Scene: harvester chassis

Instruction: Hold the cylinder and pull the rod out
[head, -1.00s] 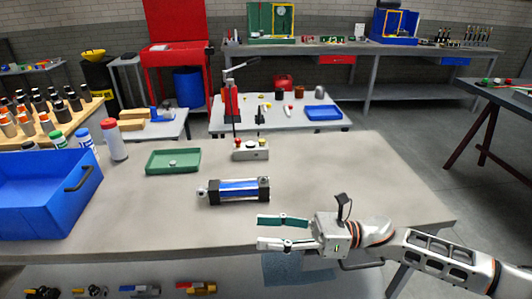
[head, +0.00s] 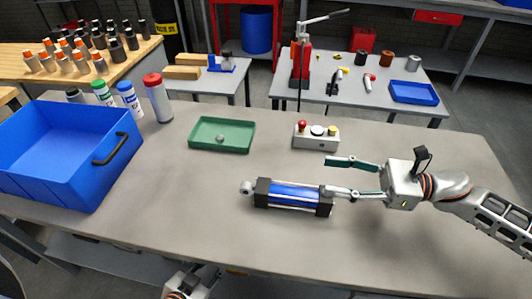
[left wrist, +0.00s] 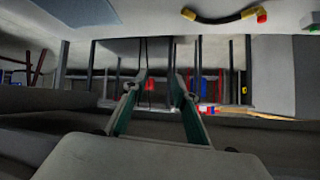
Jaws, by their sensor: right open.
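The cylinder (head: 292,197) lies on its side on the table, with a blue body and black end caps. A short rod with a silver eye (head: 247,188) sticks out of its left end. My right gripper (head: 327,175) is open, fingers pointing left. Its lower finger overlaps the cylinder's right end in the picture; I cannot tell if they touch. The upper finger is farther back. Part of my left arm shows at the bottom edge of the head view. In the left wrist view my left gripper (left wrist: 158,80) is open and empty, and the cylinder is not seen there.
A green tray (head: 222,149) and a small box with knobs (head: 316,145) stand behind the cylinder. A blue bin (head: 70,199) and several bottles (head: 158,98) are at left. The table (head: 200,230) is clear in front of the cylinder.

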